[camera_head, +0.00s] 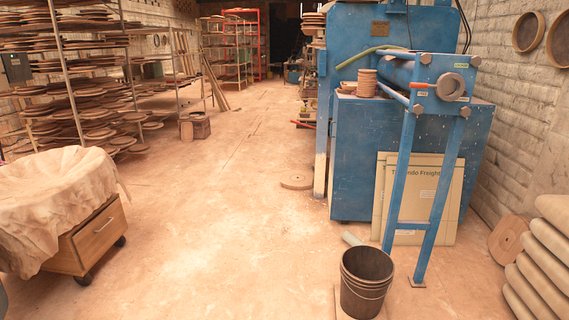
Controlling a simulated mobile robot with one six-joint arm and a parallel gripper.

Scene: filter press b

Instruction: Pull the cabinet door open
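A low wooden cabinet (65,262) on black casters stands at the left edge, under a cream cloth. Its right-hand face (98,238) is a wooden front panel with a small bar handle (103,224). The panel looks shut. I cannot tell whether it is a door or a drawer front. A grey-green box (16,68), perhaps a wall cabinet, shows at the far left behind the racks, too small to make out a handle. My gripper is not in view.
Open floor (220,230) runs down the middle. At right stand a blue press (350,150), its blue frame (440,190), a dark bucket (366,282), leaning boards (440,175) and stacked sacks (545,255). Racks of discs (85,100) line the left. A disc (297,180) lies on the floor.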

